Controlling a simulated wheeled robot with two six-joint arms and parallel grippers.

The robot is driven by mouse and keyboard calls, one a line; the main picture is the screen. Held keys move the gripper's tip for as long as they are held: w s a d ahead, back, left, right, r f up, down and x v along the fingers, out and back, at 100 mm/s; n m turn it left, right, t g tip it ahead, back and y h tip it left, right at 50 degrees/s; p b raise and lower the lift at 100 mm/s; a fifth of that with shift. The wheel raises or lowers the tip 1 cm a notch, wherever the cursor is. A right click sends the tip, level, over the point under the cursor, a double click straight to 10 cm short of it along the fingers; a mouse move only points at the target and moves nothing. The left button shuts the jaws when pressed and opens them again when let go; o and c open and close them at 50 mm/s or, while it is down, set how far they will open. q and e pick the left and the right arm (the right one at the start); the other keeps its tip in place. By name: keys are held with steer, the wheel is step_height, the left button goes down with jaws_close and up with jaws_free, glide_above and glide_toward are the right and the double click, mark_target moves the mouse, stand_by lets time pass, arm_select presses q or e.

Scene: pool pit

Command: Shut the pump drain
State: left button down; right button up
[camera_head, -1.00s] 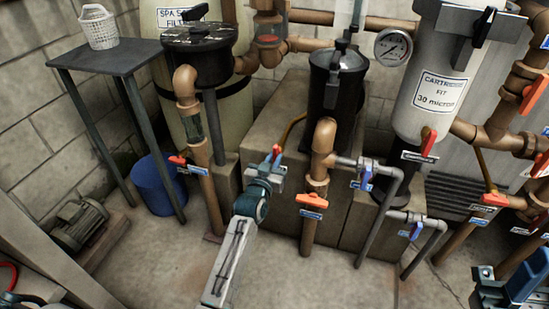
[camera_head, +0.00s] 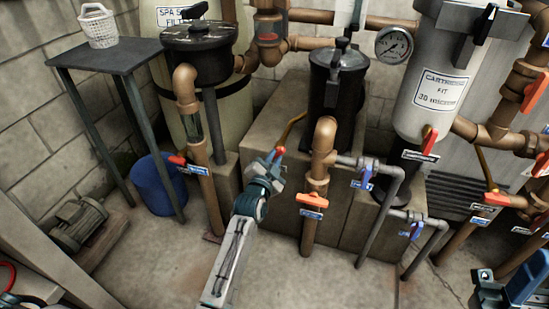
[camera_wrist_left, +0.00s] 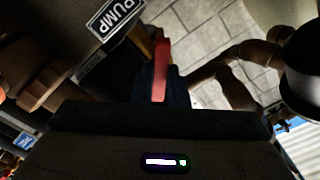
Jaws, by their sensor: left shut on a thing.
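The black pump pot (camera_head: 338,95) stands on a concrete block, and a thin brass drain pipe (camera_head: 293,127) runs down from it toward my left gripper (camera_head: 275,164). My left gripper is shut on a red valve handle, the pump drain handle (camera_wrist_left: 161,70). In the left wrist view the handle stands upright between the dark fingers (camera_wrist_left: 160,88). A tag reading PUMP (camera_wrist_left: 115,18) hangs beside it. The valve body is mostly hidden behind the gripper. Parts of my body show at the lower right, but no right fingers can be made out.
An orange-handled valve (camera_head: 313,199) on a thick brown pipe and a blue-handled valve (camera_head: 368,174) lie close on the right. A red-handled valve (camera_head: 178,162) is on the left pipe. A blue bucket (camera_head: 158,184) stands under a small table (camera_head: 105,57). The front floor is open.

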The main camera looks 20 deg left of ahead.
arm_select(q)
steer(key=m, duration=1)
steer(key=shift+b, duration=0.35)
steer(key=c, duration=1.3)
jaws_free()
